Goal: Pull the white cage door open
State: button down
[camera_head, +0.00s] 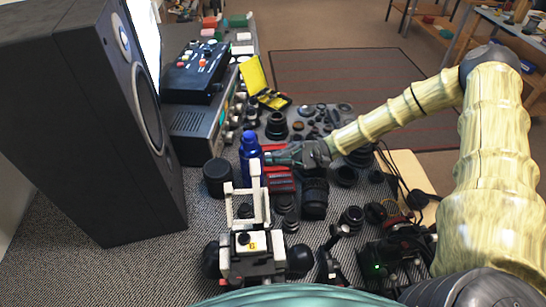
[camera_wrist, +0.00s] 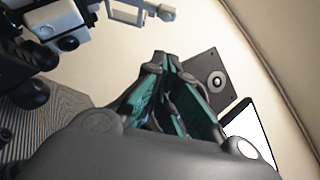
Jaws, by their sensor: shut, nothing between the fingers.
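The white cage door (camera_head: 230,206) appears as an upright U-shaped white frame. It stands on a black-and-white device (camera_head: 243,242) with a yellow "G" label, near the front of the table. In the wrist view, part of the white frame (camera_wrist: 143,9) shows at the top, with the dark device (camera_wrist: 45,22) at upper left. My gripper (camera_head: 268,154) is shut and empty, above and behind the white frame in the head view, near a blue bottle (camera_head: 249,150). Its fingers also show in the wrist view (camera_wrist: 163,58), apart from the frame. I cannot tell the door's hinge side.
A tall black speaker (camera_head: 95,110) stands at the left. Red blocks (camera_head: 281,181), a black jar (camera_head: 217,177), a large lens (camera_head: 314,198) and several lens parts crowd the table. An open yellow case (camera_head: 254,75) lies farther back. Little room is free around the device.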

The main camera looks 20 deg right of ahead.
aim_at(257, 160)
jog(key=shift+s+a+r+p, duration=0.85)
jog(key=shift+a+r+p, duration=0.1)
jog(key=shift+a+r, duration=0.25)
jog(key=shift+s+a+r+p, duration=0.85)
jog(key=shift+a+r, duration=0.3)
jog(key=shift+a, duration=0.15)
jog(key=shift+s+a+r+p, duration=0.8)
jog(key=shift+a+r+p, duration=0.2)
jog(key=shift+a+r, duration=0.2)
jog(key=shift+s+a+r+n+g+h+b, duration=0.1)
jog(key=shift+s+r+n+g+h+b, duration=0.2)
jog(key=shift+n, duration=0.25)
jog(key=shift+s+r+n+g+h+b, duration=0.1)
jog(key=shift+r+n+h+b, duration=0.1)
jog(key=shift+r+n+b, duration=0.3)
jog(key=shift+s+a+r+n+g+h, duration=0.2)
jog(key=shift+s+r+n+g+h, duration=0.35)
jog(key=shift+r+n+h, duration=0.4)
jog(key=shift+f+b, duration=0.2)
jog(key=shift+b, duration=0.1)
